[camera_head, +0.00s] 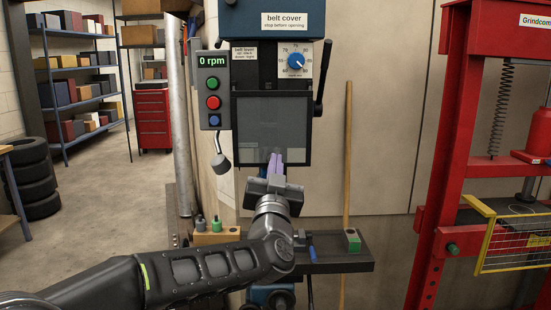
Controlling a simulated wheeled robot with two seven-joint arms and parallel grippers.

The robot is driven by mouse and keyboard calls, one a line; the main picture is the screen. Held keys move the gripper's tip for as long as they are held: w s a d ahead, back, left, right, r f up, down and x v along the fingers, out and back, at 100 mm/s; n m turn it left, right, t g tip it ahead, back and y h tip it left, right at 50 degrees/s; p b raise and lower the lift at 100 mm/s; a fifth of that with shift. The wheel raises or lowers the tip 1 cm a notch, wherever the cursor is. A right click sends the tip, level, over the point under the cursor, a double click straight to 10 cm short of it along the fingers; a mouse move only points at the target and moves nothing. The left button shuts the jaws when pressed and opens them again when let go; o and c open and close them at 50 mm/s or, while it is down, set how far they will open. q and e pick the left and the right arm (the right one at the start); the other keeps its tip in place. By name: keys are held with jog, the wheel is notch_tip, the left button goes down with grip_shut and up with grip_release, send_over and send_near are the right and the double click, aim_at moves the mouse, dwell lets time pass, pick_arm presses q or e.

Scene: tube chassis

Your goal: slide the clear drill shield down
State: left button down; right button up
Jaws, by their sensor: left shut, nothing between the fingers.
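The clear drill shield (252,115) is a greyish see-through panel in a dark frame, upright on the front of the blue drill press (270,20). My left gripper (276,158) is at the shield's lower edge, right of its middle, with its pale purple fingers pointing up. The fingers are shut with nothing between them. They overlap the bottom of the panel in the picture; I cannot tell whether they touch it. My left arm hides part of the drill's column and table. My right gripper is not in view.
A control box (213,88) reading 0 rpm is left of the shield, and a black lever (322,78) is right of it. The drill table (340,252) holds a green-topped block (352,240). A red press (447,140) stands at right. Floor at left is open.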

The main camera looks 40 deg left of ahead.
aim_at(275, 143)
pick_arm(q)
jog(key=p+x, duration=0.1)
jog(key=x, duration=0.8)
jog(key=shift+r+p, duration=0.1)
jog(key=shift+p, duration=0.3)
jog(key=f, duration=0.1)
jog(key=a+f, duration=0.1)
jog(key=f, duration=0.1)
jog(key=shift+w, duration=0.15)
jog(key=shift+f, duration=0.4)
